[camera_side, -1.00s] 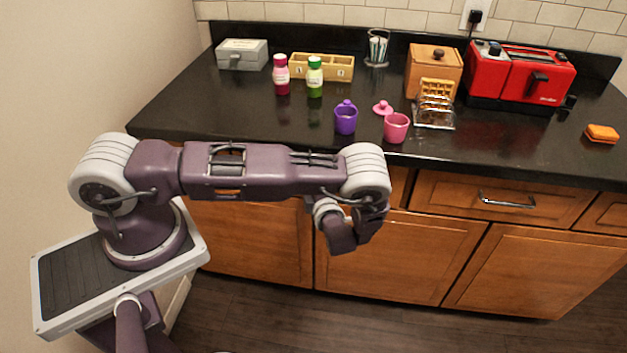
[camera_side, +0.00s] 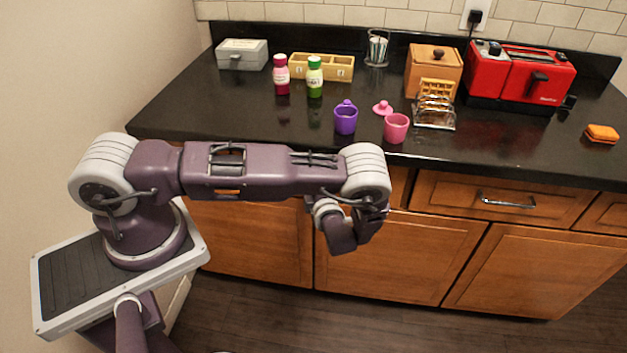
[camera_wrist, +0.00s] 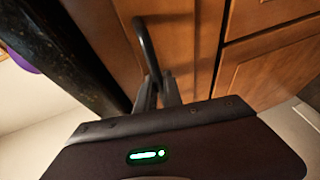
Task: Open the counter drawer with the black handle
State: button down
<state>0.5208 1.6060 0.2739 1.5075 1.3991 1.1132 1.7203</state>
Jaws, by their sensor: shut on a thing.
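In the wrist view a black bar handle (camera_wrist: 146,45) stands on a wooden drawer front (camera_wrist: 188,45). My gripper (camera_wrist: 160,82) has its fingers closed on the lower end of this handle. In the side view my gripper is hidden behind my wrist, which is low in front of the cabinets, below the counter edge. Part of the drawer front (camera_side: 399,184) shows beside my wrist there; its handle is hidden. I cannot tell whether the drawer stands out from the cabinet.
The black counter (camera_side: 240,115) overhangs the drawers. Near its front edge stand a purple cup (camera_side: 346,119) and a pink cup (camera_side: 396,128). A neighbouring drawer (camera_side: 460,190) to the right has a silver handle (camera_side: 508,201). The floor (camera_side: 400,325) in front is clear.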

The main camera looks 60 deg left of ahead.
dwell(0.5)
jog(key=s+d, duration=2.3)
jog(key=c, duration=1.5)
grip_release()
jog(key=v, duration=0.7)
